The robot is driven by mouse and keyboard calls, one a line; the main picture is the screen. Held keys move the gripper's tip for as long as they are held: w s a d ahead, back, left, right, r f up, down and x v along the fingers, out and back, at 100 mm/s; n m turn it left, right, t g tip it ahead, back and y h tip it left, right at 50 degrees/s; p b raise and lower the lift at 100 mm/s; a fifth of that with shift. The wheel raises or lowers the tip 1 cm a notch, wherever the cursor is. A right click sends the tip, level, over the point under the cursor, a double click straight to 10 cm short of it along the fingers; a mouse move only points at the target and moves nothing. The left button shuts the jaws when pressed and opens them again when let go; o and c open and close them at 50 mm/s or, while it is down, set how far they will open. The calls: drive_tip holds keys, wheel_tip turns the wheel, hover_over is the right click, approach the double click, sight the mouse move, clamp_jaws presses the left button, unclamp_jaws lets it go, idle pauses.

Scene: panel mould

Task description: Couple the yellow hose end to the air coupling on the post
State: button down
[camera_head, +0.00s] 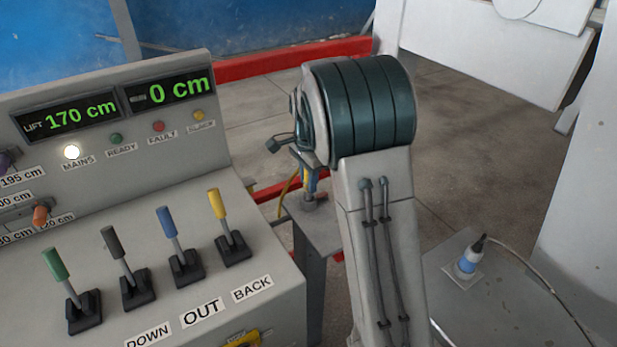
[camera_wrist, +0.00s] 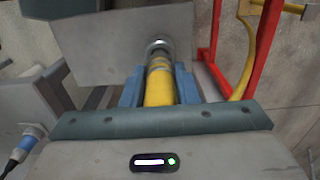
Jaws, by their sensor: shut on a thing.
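My gripper (camera_wrist: 158,84) is shut on the yellow hose end (camera_wrist: 158,90), which lies between its two blue fingers. The metal air coupling (camera_wrist: 158,48) is straight ahead of the hose end, at the grey post plate (camera_wrist: 105,38). The hose end's front is at or very close to the coupling's ring; I cannot tell whether it is seated. In the head view, my gripper (camera_head: 310,180) is partly hidden behind my arm and points down at the coupling (camera_head: 309,203) on top of the grey post (camera_head: 314,230). A piece of yellow hose (camera_head: 287,188) shows beside it.
A grey console (camera_head: 110,180) with several levers and lit displays stands at the left. A blue and white plug (camera_head: 468,262) with a dark cable sits on a grey surface (camera_head: 480,315) at the right. A red frame (camera_wrist: 262,50) stands close to the post, with yellow hose (camera_wrist: 246,70) beside it.

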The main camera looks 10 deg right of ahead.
drive_tip(key=shift+f+b, duration=0.5)
drive_tip(key=shift+f, duration=0.4)
drive_tip(key=c, duration=1.1)
unclamp_jaws()
drive_tip(key=shift+o, duration=0.2)
drive_tip(key=shift+r, duration=0.1)
wheel_tip(320, 180, up, 14)
drive_tip(key=shift+f, duration=0.1)
drive_tip(key=shift+s, duration=0.1)
drive_tip(key=s+f+n+t, duration=0.1)
drive_tip(key=s+n, duration=0.3)
drive_tip(key=s, duration=0.5)
drive_tip(key=s+f+n+t, duration=0.1)
drive_tip(key=s+f+n, duration=0.2)
drive_tip(key=s, duration=0.6)
drive_tip(key=s+f+n+t, duration=0.1)
drive_tip(key=s+f+n, duration=0.1)
drive_tip(key=s+n, duration=0.5)
drive_tip(key=s, duration=0.2)
drive_tip(key=shift+s+f, duration=0.3)
drive_tip(key=shift+s, duration=0.05)
